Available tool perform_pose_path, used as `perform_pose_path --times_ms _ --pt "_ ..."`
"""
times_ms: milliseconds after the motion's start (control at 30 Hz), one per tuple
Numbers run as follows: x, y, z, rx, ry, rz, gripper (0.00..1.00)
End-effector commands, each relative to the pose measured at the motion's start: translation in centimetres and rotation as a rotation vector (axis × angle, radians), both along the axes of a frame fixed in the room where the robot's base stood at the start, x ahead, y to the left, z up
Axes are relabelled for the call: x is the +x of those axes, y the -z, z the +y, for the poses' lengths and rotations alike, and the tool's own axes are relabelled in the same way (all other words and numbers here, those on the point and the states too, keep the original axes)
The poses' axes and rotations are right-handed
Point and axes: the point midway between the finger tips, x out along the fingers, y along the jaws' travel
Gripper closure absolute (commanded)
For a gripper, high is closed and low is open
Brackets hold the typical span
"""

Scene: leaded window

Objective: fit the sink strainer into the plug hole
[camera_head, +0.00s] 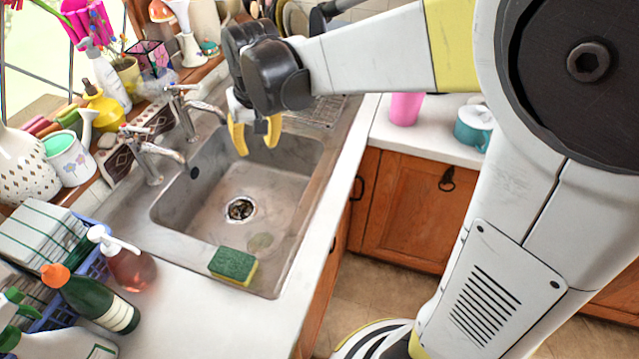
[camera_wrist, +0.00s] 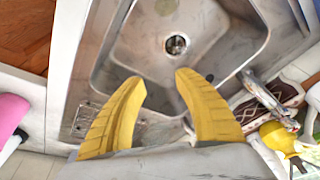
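The plug hole (camera_head: 240,209) is a dark round opening with a bright metal rim in the floor of the grey sink (camera_head: 205,218). It also shows near the top of the wrist view (camera_wrist: 176,44). I cannot make out a separate strainer for certain. A faint, flat, greenish round patch (camera_head: 261,241) lies on the sink floor on the near side of the hole, and it shows at the wrist view's top edge (camera_wrist: 165,7). I cannot tell what it is. My gripper (camera_head: 257,146) is open and empty above the sink's far end, its yellow fingers apart (camera_wrist: 160,82).
Two taps (camera_head: 150,150) reach over the sink's left side. A green and yellow sponge (camera_head: 233,265) sits on the near rim. A soap bottle (camera_head: 128,262) and a green bottle (camera_head: 92,300) stand at the near left. A pink cup (camera_head: 405,108) stands on the right counter.

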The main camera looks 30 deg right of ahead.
Motion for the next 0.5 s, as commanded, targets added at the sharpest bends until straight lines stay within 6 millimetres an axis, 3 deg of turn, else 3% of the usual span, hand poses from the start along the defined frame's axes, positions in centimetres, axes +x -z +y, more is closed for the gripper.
perform_pose_path --times_ms 33,200,500 --pt "-1.8 -1.1 -0.7 0.001 0.003 -0.026 0.62" --pt "-7.2 -3.5 -2.7 -0.001 0.004 -0.120 0.62" --pt "-15.8 -3.6 -5.3 -0.018 0.010 -0.277 0.62"
